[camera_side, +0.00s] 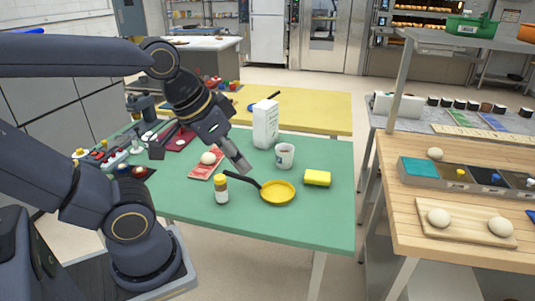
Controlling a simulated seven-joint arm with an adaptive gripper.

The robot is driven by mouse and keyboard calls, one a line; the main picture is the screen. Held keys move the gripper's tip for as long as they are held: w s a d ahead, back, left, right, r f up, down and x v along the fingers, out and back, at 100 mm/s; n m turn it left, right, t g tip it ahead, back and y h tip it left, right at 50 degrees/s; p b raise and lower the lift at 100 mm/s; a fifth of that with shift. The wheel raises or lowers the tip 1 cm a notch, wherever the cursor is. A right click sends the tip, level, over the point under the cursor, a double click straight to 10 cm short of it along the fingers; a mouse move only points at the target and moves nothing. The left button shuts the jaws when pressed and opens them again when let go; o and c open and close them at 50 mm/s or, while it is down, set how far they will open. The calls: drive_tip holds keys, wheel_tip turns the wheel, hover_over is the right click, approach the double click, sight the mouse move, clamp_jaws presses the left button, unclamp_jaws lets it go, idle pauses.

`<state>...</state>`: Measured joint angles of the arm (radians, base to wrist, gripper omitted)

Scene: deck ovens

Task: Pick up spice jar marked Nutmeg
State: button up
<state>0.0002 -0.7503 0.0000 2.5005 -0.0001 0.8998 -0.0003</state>
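A small spice jar (222,191) with an orange-yellow lid and a pale label stands upright on the green table. Its label is too small to read, so I cannot tell whether it says Nutmeg. My gripper (243,165) points down over the table, above and a little to the right of the jar in the picture, and looks apart from it. Its fingers are seen edge-on, so their opening does not show. I see nothing held in it.
A yellow pan (278,192) lies right of the jar, its dark handle reaching toward it. A yellow sponge (317,178), white cup (285,156), white carton (265,124) and red card (206,166) with a pale round item are nearby. The table's front is clear.

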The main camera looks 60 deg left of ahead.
drive_tip(key=shift+o, duration=0.3)
drive_tip(key=o, duration=0.7)
drive_tip(key=shift+o, duration=0.2)
